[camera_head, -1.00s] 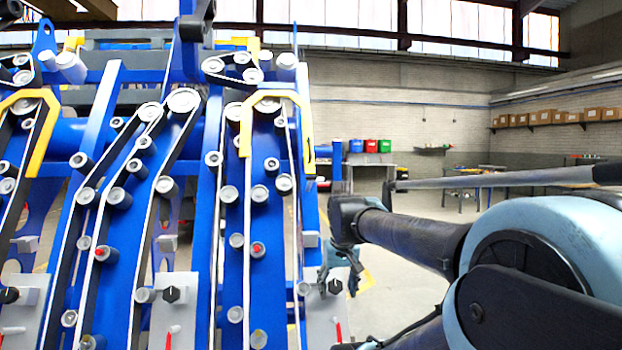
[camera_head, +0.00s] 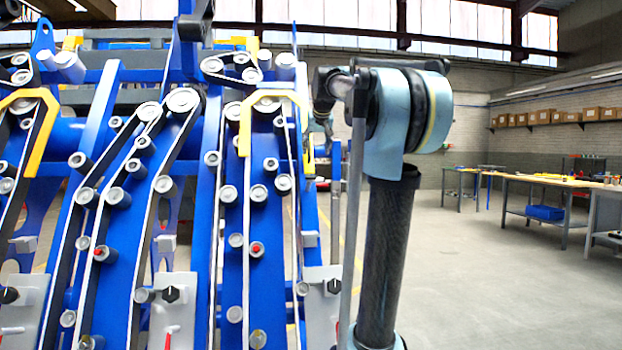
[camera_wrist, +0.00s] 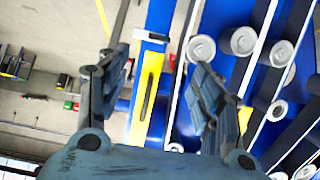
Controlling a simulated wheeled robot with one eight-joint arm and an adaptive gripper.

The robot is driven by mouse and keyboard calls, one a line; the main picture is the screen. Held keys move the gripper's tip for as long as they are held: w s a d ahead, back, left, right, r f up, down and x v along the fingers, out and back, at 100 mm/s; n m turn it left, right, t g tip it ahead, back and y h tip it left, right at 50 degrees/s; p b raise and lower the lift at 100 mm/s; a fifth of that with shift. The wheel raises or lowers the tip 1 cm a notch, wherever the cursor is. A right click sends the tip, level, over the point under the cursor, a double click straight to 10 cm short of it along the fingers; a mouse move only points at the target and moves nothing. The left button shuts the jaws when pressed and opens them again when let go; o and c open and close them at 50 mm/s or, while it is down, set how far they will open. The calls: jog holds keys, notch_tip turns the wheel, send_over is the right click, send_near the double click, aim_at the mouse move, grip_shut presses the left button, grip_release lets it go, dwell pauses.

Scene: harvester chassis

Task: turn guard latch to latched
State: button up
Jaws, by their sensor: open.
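The yellow guard bar (camera_head: 307,135) runs down the right side of the blue harvester frame. In the wrist view the yellow bar (camera_wrist: 147,98) lies between my fingers. A small dark and pale piece (camera_wrist: 149,96) on it looks like the guard latch; I cannot tell which way it is turned. My gripper (camera_wrist: 160,62) is open and empty, with its fingers apart on either side of the bar. No contact is visible. In the head view my wrist is raised beside the bar's right side, and the gripper is mostly hidden there.
Several grey rollers (camera_wrist: 243,41) and belts lie close to the right finger. Grey plates with black knobs (camera_head: 171,294) and red levers sit low on the frame. Work tables (camera_head: 540,205) stand far right, with open floor before them.

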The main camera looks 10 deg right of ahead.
send_near(313, 178)
jog(key=x, duration=0.8)
jog(key=shift+w+a+r, duration=0.25)
jog(key=shift+w+a, duration=0.1)
jog(key=shift+a, duration=0.05)
jog(key=c, duration=1.1)
